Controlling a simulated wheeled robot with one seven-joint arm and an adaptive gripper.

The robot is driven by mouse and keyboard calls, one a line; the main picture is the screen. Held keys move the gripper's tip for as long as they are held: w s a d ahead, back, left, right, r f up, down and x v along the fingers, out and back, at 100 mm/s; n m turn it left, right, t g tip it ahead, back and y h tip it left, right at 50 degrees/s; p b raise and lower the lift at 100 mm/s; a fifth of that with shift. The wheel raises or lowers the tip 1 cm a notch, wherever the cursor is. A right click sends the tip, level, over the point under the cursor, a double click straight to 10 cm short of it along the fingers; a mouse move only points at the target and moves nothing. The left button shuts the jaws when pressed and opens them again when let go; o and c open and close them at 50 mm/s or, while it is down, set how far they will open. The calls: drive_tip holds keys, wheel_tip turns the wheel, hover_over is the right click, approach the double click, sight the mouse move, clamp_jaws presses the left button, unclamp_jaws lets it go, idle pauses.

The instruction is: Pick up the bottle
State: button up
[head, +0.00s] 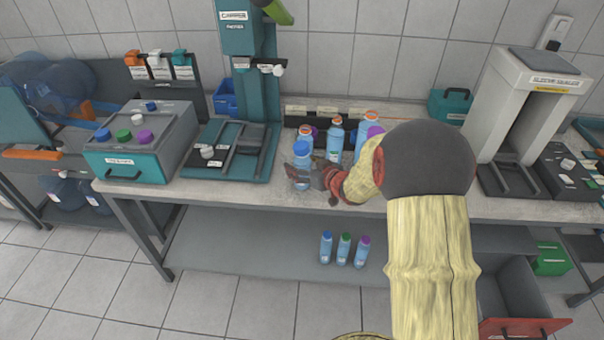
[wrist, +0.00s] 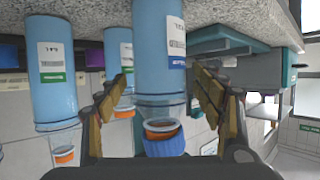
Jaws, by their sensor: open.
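A light-blue bottle with a blue cap (head: 302,149) stands near the front edge of the bench in the head view. In the wrist view, which is upside down, this bottle (wrist: 160,50) has a white label with a blue band, and an orange ring shows at its cap. My gripper (head: 298,178) is open around it, low on the bottle in the head view. In the wrist view the fingers of my gripper (wrist: 155,92) are on either side of the bottle, with gaps visible. The bottle still stands on the bench.
Other light-blue bottles (head: 335,141) stand close behind; one with a green label band (wrist: 52,75) is beside a finger. A teal capper (head: 226,152) is left and a sealer (head: 530,85) right. Three small bottles (head: 344,248) stand on the lower shelf (head: 235,245).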

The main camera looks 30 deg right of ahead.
sight(306, 148)
drive_tip(key=shift+w, duration=0.2)
drive_tip(key=shift+c, duration=1.1)
drive_tip(key=c, duration=1.3)
drive_tip(key=shift+c, duration=0.2)
drive_tip(key=shift+r+p, duration=0.55)
drive_tip(key=shift+r, duration=0.3)
wheel_tip(306, 148, up, 2)
drive_tip(key=shift+p, duration=0.6)
drive_tip(key=s+r+p, duration=0.1)
drive_tip(key=s+r, duration=0.1)
drive_tip(key=s+r+p, duration=0.2)
drive_tip(key=r, duration=0.1)
drive_tip(key=shift+s+r, duration=0.3)
drive_tip(key=shift+s, duration=0.05)
drive_tip(key=p+v, duration=0.3)
drive_tip(key=v, duration=0.7)
drive_tip(key=shift+a, duration=0.4)
